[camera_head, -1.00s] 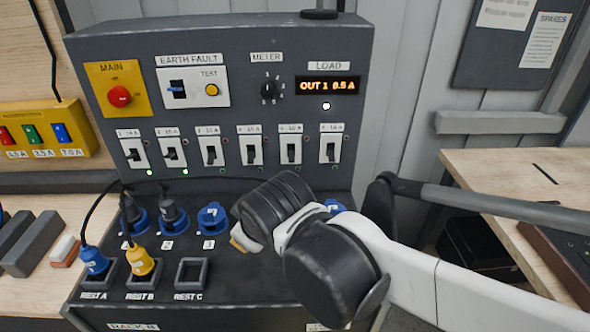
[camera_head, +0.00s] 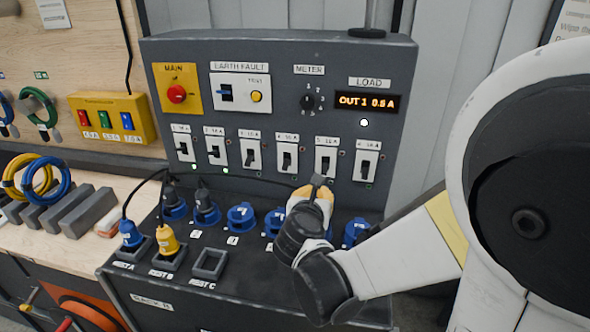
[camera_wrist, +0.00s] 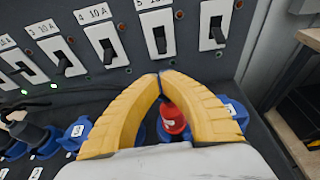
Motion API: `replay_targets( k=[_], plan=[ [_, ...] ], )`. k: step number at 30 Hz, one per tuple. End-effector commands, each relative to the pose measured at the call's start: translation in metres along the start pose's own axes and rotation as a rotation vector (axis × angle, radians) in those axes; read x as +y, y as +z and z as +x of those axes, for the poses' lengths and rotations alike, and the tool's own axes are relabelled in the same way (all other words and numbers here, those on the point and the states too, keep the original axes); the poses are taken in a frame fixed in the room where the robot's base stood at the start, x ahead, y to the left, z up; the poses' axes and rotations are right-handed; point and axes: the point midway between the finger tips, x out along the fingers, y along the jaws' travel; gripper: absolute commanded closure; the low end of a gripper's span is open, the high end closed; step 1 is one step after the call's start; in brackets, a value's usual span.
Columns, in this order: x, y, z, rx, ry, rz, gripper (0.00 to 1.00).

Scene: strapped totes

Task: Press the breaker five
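Breaker five (camera_head: 325,161) is a white switch plate with a dark toggle, second from the right in the row on the grey panel. It also shows in the wrist view (camera_wrist: 157,34), just beyond my fingertips. My gripper (camera_head: 319,184) is just below breaker five in the head view. In the wrist view its yellow fingers (camera_wrist: 160,76) arch together and meet at the tips, with no object seen pinched at the tips. Whether the tips touch the panel is unclear. A red plug-like part (camera_wrist: 172,117) shows behind the fingers.
Breaker four (camera_head: 287,158) and breaker six (camera_head: 367,164) flank it closely. Green lamps glow under breakers one (camera_head: 183,146) and two (camera_head: 215,149). Blue sockets (camera_head: 241,216) line the ledge below. The load display (camera_head: 367,101) is lit. The red main button (camera_head: 176,94) is upper left.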

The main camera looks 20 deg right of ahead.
Motion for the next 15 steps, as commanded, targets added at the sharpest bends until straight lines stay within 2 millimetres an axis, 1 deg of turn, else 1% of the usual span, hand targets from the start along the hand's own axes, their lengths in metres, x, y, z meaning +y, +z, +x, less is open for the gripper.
replay_targets(
  k=[5, 8, 11, 15],
  plan=[
    [0.0, 0.0, 0.0, 0.001, 0.0, 0.003, 1.0],
    [0.0, -0.001, 0.005, 0.001, -0.001, 0.004, 1.0],
    [-0.001, -0.002, 0.017, 0.002, -0.002, 0.007, 1.0],
    [-0.001, -0.003, 0.042, 0.002, -0.003, 0.007, 1.0]
  ],
)
